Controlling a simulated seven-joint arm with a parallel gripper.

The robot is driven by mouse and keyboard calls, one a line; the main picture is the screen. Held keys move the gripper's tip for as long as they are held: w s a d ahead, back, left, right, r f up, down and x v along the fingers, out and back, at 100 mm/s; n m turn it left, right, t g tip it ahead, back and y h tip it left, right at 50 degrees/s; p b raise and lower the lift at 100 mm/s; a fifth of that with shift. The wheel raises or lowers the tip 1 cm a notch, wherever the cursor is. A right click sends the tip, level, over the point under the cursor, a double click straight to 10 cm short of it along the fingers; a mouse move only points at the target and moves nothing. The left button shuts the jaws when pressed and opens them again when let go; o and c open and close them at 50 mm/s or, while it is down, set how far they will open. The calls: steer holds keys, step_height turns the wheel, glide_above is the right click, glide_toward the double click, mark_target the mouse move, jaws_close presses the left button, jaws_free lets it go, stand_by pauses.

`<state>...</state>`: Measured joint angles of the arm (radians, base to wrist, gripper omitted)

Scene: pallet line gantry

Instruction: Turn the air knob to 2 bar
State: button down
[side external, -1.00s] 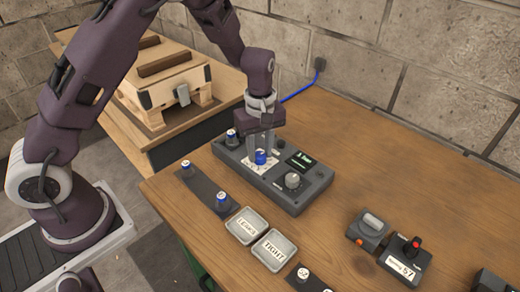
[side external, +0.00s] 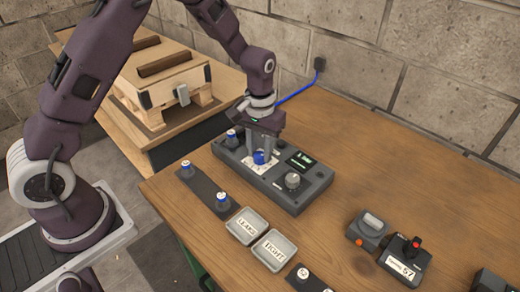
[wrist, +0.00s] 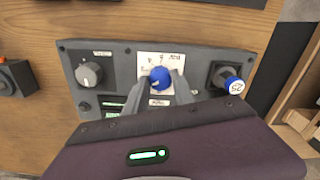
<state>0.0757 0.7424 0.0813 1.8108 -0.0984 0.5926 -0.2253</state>
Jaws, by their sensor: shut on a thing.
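The air knob (side external: 259,157) is blue and sits on a white scale plate (wrist: 147,62) in the middle of a dark grey control box. In the wrist view the blue knob (wrist: 160,77) shows between my fingertips. My gripper (side external: 261,152) is above the box, pointing down, shut on the blue knob. The small display (side external: 301,161) on the box is lit, with green text too small to read. The scale marks around the knob are too small to read for certain, so I cannot tell its setting.
A grey knob (side external: 292,181) is on the same box (side external: 290,203). A blue-capped piece (side external: 231,137) stands at its left end. LEAKS (side external: 245,226) and TIGHT (side external: 274,250) trays lie in front. The table's back right is clear.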

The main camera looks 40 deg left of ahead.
mark_target(260, 155)
steer(key=shift+r+m, duration=0.1)
steer(key=shift+m, duration=0.7)
steer(key=c, duration=1.1)
jaws_free()
steer(key=shift+o, duration=0.2)
step_height(260, 155, up, 7)
steer(key=shift+r, duration=0.1)
